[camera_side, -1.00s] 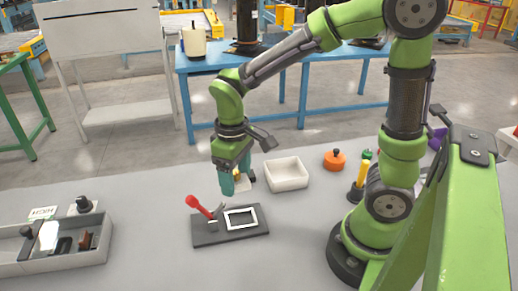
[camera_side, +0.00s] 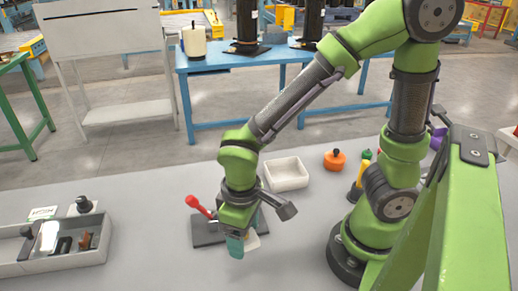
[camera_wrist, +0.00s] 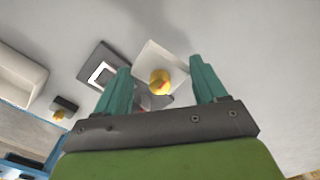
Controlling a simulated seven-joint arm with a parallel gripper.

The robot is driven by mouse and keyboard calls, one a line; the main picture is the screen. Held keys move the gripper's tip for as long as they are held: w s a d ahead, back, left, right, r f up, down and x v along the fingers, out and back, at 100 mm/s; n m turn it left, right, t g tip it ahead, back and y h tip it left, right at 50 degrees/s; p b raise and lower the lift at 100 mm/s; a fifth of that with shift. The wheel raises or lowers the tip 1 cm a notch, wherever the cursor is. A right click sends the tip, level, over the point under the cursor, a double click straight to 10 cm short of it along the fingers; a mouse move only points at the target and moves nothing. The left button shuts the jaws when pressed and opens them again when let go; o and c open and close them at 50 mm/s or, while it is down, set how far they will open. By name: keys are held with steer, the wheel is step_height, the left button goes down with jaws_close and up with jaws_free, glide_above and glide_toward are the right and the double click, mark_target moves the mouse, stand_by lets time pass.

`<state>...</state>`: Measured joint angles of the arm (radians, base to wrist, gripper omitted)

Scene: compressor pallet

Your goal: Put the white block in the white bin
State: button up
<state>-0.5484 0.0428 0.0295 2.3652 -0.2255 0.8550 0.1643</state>
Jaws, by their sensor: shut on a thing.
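My gripper (camera_side: 236,246) is shut on a pale square piece with a yellow knob (camera_wrist: 158,82), held between its teal fingers (camera_wrist: 160,70). In the side view only a pale edge of this piece (camera_side: 252,242) shows beside the fingers, low in front of the dark fixture. A white block (camera_side: 48,236) stands in the grey compartment tray at the far left, well away from my gripper. The white bin (camera_side: 286,173) is an open box behind and right of my gripper, and its inside looks empty. It also shows at the left of the wrist view (camera_wrist: 20,75).
A dark fixture (camera_side: 205,234) with a red lever (camera_side: 198,204) lies behind my gripper, partly hidden. The grey tray (camera_side: 60,262) holds several dark parts. An orange knobbed part (camera_side: 335,160) is right of the bin. The front middle of the table is clear.

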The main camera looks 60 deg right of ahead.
steer(key=shift+s+f+m, duration=0.3)
steer(key=shift+s+f, duration=0.4)
steer(key=shift+s, duration=0.1)
steer(key=shift+s+d+f+m, duration=0.1)
steer(key=shift+f+m, duration=0.2)
steer(key=shift+m, duration=0.1)
steer(key=shift+f+m, duration=0.1)
steer(key=shift+m, duration=0.2)
glide_above(179, 269)
steer(key=shift+f, duration=2.45)
steer(key=shift+f, duration=0.15)
steer(key=o, duration=0.8)
